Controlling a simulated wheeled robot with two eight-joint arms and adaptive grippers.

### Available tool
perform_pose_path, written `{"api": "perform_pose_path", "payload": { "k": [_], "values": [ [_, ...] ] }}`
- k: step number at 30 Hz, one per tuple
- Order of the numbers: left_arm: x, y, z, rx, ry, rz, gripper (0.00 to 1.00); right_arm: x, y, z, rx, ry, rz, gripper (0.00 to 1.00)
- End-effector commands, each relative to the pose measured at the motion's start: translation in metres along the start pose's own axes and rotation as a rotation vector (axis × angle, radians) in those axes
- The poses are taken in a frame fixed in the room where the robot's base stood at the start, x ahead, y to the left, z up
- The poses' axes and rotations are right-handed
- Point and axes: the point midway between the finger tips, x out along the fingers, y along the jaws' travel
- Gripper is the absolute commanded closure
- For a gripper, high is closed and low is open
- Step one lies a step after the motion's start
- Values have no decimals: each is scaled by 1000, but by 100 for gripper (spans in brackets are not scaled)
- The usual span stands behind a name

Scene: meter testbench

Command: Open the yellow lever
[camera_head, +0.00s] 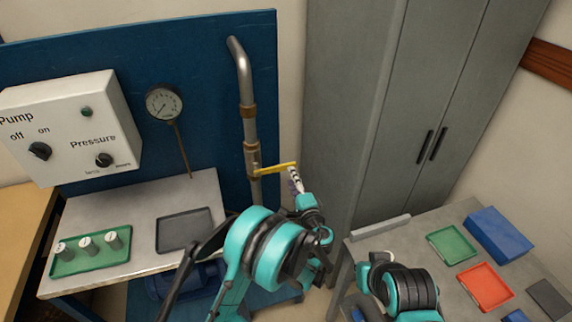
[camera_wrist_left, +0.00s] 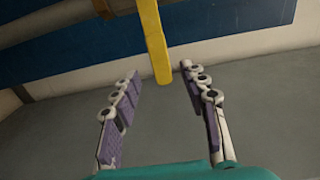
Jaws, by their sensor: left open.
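The yellow lever (camera_head: 275,169) sticks out sideways to the right from a brass valve on the vertical metal pipe (camera_head: 248,130) in the head view. In the left wrist view the lever (camera_wrist_left: 154,42) hangs down from the top, its free end near the gap between the fingertips. My left gripper (camera_head: 294,178) is at the lever's free end, right of the pipe. In the wrist view the left gripper (camera_wrist_left: 158,75) is open, with its two fingers apart on either side of the lever's tip and no contact visible. My right gripper is not clearly visible; part of my right arm shows at the lower right.
A pump control box (camera_head: 70,128) and a gauge (camera_head: 164,102) are on the blue panel (camera_head: 205,60). A left table holds a green tray (camera_head: 92,266) with white cylinders and a dark tray (camera_head: 185,230). A right table holds coloured trays. A grey cabinet (camera_head: 370,90) stands behind.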

Motion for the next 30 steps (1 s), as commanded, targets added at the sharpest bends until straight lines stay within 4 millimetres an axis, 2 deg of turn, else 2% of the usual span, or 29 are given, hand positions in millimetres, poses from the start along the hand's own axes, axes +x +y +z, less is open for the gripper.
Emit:
{"api": "perform_pose_path", "payload": {
  "k": [6,12,23,28,30],
  "values": [
    [38,2,2,-1,-5,2,56,6,0,5,0,0,0,100],
    [62,1,2,-2,-4,2,56,10,0,7,0,0,0,100],
    [69,0,2,-2,-2,2,56,10,0,7,0,0,0,100],
    [69,0,2,-2,-3,3,100,10,0,7,0,0,0,100],
    [69,0,2,-2,-3,3,100,10,0,7,0,0,0,100]
  ]
}}
